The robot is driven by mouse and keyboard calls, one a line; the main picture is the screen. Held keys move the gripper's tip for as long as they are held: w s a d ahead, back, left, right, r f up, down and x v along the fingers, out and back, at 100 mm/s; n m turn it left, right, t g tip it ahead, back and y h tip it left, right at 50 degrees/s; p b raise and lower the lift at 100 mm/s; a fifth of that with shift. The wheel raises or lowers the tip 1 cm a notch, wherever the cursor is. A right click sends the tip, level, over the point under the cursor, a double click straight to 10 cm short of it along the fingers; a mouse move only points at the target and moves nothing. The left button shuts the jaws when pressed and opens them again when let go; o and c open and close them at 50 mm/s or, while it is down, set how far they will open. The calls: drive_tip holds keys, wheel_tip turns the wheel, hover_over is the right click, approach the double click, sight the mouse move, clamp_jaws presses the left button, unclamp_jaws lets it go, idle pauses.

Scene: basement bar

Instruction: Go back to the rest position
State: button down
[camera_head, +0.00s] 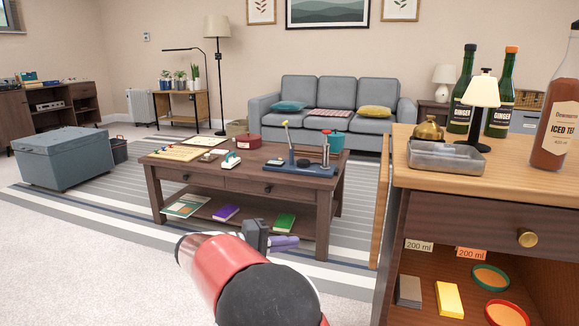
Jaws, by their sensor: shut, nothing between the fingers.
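My arm rises from the bottom centre of the head view, with a red and white link and a black rounded cap. My gripper (286,242) shows just beyond it as a dark body with purple-grey fingers. The fingers are shut and empty. In the picture they lie in front of the low part of the dark wooden coffee table (190,178). Part of the gripper is hidden behind my arm.
At the right, close by, stands a wooden cabinet (480,187) with bottles, a small lamp (482,95) and a clear tray (446,156) on top. A blue-grey chest (62,155) stands at the left. Carpet (90,265) is clear at the lower left.

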drive_tip(key=s+d+r+m+g+y+p, duration=0.1)
drive_tip(key=s+d+r+g+y+p, duration=0.2)
drive_tip(key=s+d, duration=0.45)
drive_tip(key=s+d+r+m+g+y+p, duration=0.1)
drive_tip(key=s+d+r+y, duration=0.1)
drive_tip(key=s+d+y, duration=0.55)
drive_tip(key=s+m+t+y+p, duration=0.1)
drive_tip(key=s+y+p, duration=0.1)
drive_tip(key=s, duration=0.5)
drive_tip(key=s+d+r+m+t+y+p, duration=0.1)
drive_tip(key=s+m+t+y+p, duration=0.1)
drive_tip(key=s, duration=0.6)
drive_tip(key=shift+s+r+p, duration=0.2)
drive_tip(key=shift+r+p, duration=0.1)
drive_tip(key=shift+p, duration=0.15)
drive_tip(key=shift+d+y, duration=0.15)
drive_tip(key=shift+y, duration=0.1)
